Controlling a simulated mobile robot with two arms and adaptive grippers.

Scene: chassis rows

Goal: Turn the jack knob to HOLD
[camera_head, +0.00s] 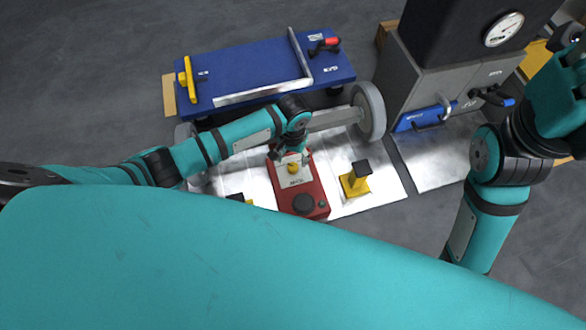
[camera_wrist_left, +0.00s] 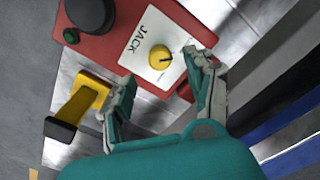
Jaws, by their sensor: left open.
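The jack unit is a red box (camera_head: 310,185) on a bright metal floor plate, with a white panel lettered JACK. A round yellow knob (camera_head: 293,168) sits on that panel; it also shows in the left wrist view (camera_wrist_left: 161,57), with a dark pointer line on its face. I cannot read a HOLD mark. My left gripper (camera_head: 291,155) is over the panel at the knob. In the left wrist view its open fingers (camera_wrist_left: 159,66) stand on either side of the knob, with gaps showing; I see no grip on it. My right gripper cannot be made out; only its arm shows at the right.
A black round cap (camera_head: 303,203) is on the box's near end. A yellow chock with a black top (camera_head: 357,179) stands to the right. A wheel (camera_head: 369,110), a blue cart (camera_head: 250,75) and a grey cabinet (camera_head: 450,80) with a gauge stand behind.

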